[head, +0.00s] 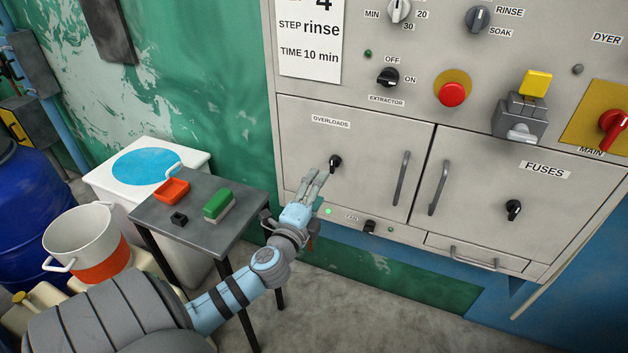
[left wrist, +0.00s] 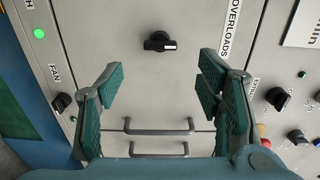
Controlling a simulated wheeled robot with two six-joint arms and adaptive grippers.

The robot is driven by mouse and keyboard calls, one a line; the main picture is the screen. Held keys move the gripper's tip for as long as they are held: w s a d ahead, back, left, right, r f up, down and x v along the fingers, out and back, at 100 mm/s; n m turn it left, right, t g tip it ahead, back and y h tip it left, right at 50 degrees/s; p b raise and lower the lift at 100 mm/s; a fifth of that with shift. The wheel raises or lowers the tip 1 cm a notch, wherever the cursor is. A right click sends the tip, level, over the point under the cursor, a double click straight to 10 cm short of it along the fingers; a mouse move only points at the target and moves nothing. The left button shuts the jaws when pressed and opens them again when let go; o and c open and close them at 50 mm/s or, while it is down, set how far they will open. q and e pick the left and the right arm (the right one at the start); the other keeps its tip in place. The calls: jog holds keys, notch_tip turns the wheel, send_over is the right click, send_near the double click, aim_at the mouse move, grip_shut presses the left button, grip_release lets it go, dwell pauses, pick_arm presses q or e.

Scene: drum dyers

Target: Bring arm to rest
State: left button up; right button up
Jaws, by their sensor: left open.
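My left arm reaches in from the lower left in the head view toward the grey cabinet (head: 375,208). My left gripper (head: 318,184) is in front of the OVERLOADS door, just below the black door knob (head: 335,162). In the left wrist view the gripper (left wrist: 160,70) is open and empty, its green-padded fingers wide apart. The same knob (left wrist: 159,41) shows beyond the fingertips, between their lines, and looks clear of both. My right gripper is in neither view.
A small grey table (head: 200,238) beside the arm holds a red tray (head: 172,189), a green-and-white brush (head: 218,205) and a small black block. A white pot (head: 80,235) and blue barrel (head: 30,200) stand left. Door handles (head: 402,178) stick out right of the gripper.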

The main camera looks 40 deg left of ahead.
pick_arm(q)
jog(key=v, duration=0.2)
jog(key=shift+s+d, duration=0.2)
jog(key=shift+s, duration=0.15)
